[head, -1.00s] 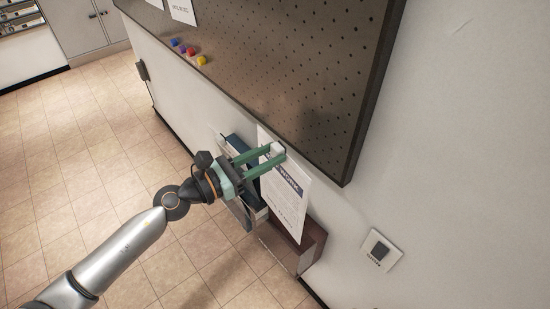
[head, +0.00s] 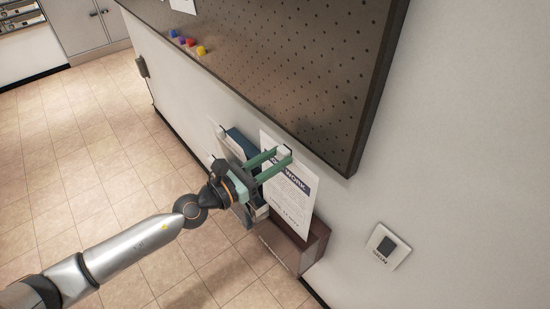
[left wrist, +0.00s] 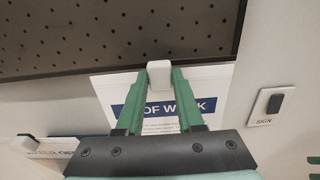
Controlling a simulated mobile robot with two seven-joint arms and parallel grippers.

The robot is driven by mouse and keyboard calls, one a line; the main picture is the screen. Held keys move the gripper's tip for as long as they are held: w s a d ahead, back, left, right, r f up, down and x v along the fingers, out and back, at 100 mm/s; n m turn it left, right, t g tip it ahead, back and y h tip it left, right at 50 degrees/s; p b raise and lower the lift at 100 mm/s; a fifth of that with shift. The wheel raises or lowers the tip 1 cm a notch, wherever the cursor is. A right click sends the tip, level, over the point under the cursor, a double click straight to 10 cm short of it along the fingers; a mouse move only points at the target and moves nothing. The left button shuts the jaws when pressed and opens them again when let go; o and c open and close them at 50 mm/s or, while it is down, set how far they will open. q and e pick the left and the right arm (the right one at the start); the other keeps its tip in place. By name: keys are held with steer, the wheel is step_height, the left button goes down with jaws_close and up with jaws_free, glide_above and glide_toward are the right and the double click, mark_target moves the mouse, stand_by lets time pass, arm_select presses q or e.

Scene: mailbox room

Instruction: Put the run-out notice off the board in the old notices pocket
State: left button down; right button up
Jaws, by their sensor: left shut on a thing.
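My left gripper (head: 278,158) is shut on the white tab at the top of a white notice (head: 290,200). The notice has a dark blue band with white letters ending in "WORK"; in the left wrist view the notice (left wrist: 215,80) reads "OF WORK". It hangs upright close to the wall, just under the board (head: 290,70). Its lower end is above or in front of a brown open-topped wall box (head: 288,246); I cannot tell whether it is inside. Which holder is the old notices pocket cannot be read.
A wall rack with a teal folder (head: 240,143) and papers is just left of the notice, beside my gripper. A light switch (head: 387,246) is on the wall at right. Several coloured pins (head: 187,42) sit on the board. The tiled floor (head: 90,150) is clear.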

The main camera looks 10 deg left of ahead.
mark_target(286, 173)
arm_select(q)
step_height(286, 173, down, 7)
steer(key=b, duration=0.6)
steer(key=shift+r, duration=0.2)
steer(key=shift+f, duration=0.15)
arm_select(e)
steer(key=shift+n+y, duration=0.4)
steer(key=shift+y, duration=0.1)
steer(key=shift+w+a+f, duration=0.55)
steer(key=shift+a+f, duration=0.35)
steer(key=shift+w+a+f, duration=0.5)
steer(key=shift+a+f, duration=0.35)
arm_select(q)
steer(key=shift+c, duration=2.2)
jaws_free()
arm_select(e)
steer(key=shift+s+f, duration=0.15)
steer(key=shift+s, duration=0.05)
